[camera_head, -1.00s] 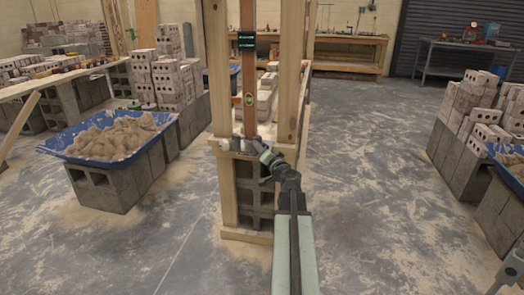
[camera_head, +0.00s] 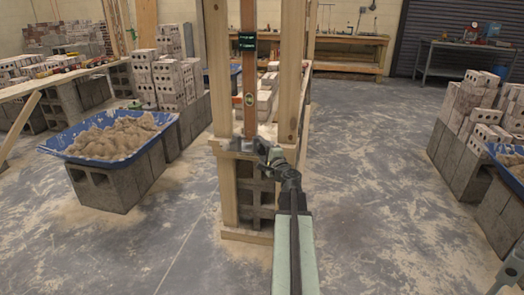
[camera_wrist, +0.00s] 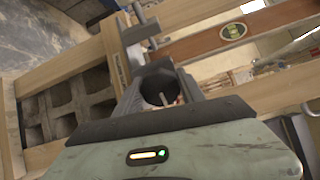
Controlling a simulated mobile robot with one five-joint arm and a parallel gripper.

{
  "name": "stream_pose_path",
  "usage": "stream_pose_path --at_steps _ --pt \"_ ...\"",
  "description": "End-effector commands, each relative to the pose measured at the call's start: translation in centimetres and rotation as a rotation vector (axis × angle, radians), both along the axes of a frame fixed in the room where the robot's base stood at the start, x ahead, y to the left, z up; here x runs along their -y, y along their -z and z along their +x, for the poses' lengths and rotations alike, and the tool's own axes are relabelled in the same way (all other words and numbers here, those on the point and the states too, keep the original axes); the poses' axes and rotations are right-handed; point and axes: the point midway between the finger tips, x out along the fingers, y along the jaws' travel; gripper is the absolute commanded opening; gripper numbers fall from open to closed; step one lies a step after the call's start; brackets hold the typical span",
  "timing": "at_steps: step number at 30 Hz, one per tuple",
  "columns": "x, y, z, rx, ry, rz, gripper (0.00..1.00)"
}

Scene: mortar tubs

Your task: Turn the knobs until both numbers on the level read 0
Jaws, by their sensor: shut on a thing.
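The brown level (camera_head: 249,75) stands upright between two timber posts. Its dark display (camera_head: 247,41) shows green figures too small to read. A yellow-green vial (camera_head: 249,99) sits lower on it. The level also crosses the upper right of the wrist view (camera_wrist: 195,43), where its vial (camera_wrist: 233,31) shows. My gripper (camera_head: 262,148) is at the level's foot, on the wooden ledge. In the wrist view my gripper (camera_wrist: 150,75) is shut on a dark round knob (camera_wrist: 158,84). The jaws hide part of the knob. I cannot make out a second knob clearly.
The timber frame (camera_head: 222,75) surrounds grey blocks (camera_head: 256,195) below the ledge. A blue tub of mortar (camera_head: 70,153) stands on blocks at left. Brick stacks (camera_head: 465,115) stand at right, beside another blue tub (camera_head: 503,160). The floor between is open.

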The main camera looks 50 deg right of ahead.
Motion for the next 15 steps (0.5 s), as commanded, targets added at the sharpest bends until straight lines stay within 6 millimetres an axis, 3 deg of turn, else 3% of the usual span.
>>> stream_pose_path --at_steps 15 --pt "0.36 -0.05 -0.18 0.189 0.008 0.439 0.06"
